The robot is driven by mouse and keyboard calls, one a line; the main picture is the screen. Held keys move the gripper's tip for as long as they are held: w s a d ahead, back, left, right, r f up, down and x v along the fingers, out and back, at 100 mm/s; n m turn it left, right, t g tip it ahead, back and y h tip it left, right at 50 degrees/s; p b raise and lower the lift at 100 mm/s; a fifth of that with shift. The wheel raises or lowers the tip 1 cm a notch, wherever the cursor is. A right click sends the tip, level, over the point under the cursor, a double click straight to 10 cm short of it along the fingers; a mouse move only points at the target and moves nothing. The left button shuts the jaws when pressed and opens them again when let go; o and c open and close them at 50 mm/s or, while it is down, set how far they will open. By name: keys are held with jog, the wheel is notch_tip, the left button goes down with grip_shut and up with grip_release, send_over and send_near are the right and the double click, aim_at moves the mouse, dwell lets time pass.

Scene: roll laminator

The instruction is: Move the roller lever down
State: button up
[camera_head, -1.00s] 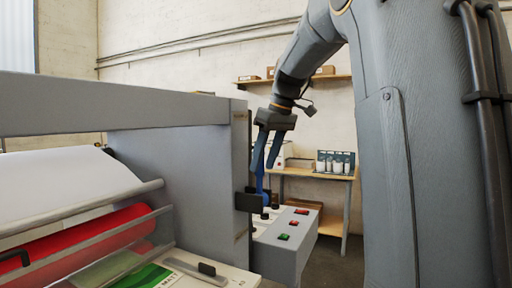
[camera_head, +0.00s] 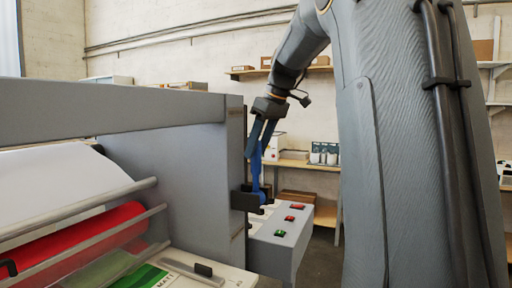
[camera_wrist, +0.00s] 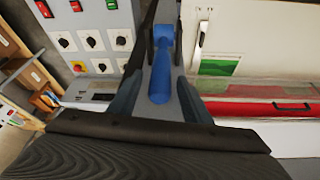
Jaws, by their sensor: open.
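The roller lever is a blue handle (camera_wrist: 161,70) that shows between my gripper's two fingers in the wrist view. In the head view the blue lever (camera_head: 257,172) rises from a dark bracket (camera_head: 246,200) on the end face of the grey laminator (camera_head: 185,165). My gripper (camera_head: 259,150) points down with its fingers around the upper part of the lever. In the wrist view my gripper (camera_wrist: 160,98) has its fingers apart, with a gap on each side of the handle. Whether either finger touches the lever cannot be told.
A grey control box (camera_head: 283,235) with red and green buttons juts out below the lever. A red roller (camera_head: 85,245) and white film lie at the left. Shelves (camera_head: 290,165) with small goods stand along the back wall.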

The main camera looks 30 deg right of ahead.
jog(key=shift+w+a+f, duration=0.15)
jog(key=shift+w+f, duration=0.05)
jog(key=shift+f, duration=0.35)
grip_shut()
